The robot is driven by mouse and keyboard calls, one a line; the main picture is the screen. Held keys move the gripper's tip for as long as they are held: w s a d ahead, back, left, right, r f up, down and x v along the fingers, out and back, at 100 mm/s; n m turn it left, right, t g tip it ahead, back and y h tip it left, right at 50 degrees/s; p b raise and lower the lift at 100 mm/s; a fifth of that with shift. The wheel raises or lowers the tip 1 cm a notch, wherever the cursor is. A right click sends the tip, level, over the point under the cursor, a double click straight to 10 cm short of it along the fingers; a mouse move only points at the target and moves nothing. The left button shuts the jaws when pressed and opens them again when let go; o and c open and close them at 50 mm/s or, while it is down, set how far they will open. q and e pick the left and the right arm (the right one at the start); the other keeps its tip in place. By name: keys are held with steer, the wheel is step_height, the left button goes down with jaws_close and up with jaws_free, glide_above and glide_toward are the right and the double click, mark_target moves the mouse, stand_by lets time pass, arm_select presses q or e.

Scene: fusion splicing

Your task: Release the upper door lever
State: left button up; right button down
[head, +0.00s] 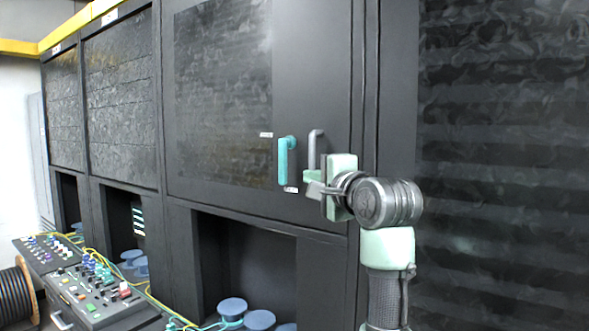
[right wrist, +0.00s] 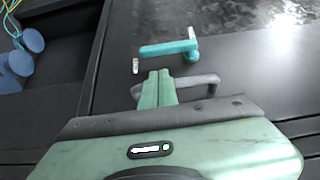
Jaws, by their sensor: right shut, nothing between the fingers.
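The upper door (head: 223,95) is a dark cabinet panel with a teal lever (head: 284,161) and a grey fixed handle (head: 312,150) to the right of it. The teal lever hangs straight down in the head view and also shows in the right wrist view (right wrist: 168,48). My right gripper (head: 313,182) is shut and empty, close to the lower end of the grey handle. In the right wrist view its fingers overlap part of the grey handle (right wrist: 205,82), with the teal lever beyond the fingertips, apart from them. I cannot tell whether the fingers touch the grey handle. My left gripper is not in view.
Below the door is an open bay with several blue spools (head: 232,308). A control console (head: 95,290) with buttons and cables stands at lower left, beside a black cable reel (head: 14,297). Small white labels (head: 291,190) sit by the lever.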

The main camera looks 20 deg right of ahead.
steer(key=shift+s+r, duration=0.1)
steer(key=shift+r, duration=0.25)
steer(key=w+p, duration=0.2)
steer(key=w, duration=0.1)
steer(key=w+p, duration=0.2)
steer(key=w, duration=0.1)
steer(key=w+p, duration=0.1)
steer(key=w, duration=0.3)
steer(key=shift+a+p, duration=0.35)
steer(key=shift+p, duration=0.05)
steer(key=shift+f, duration=0.15)
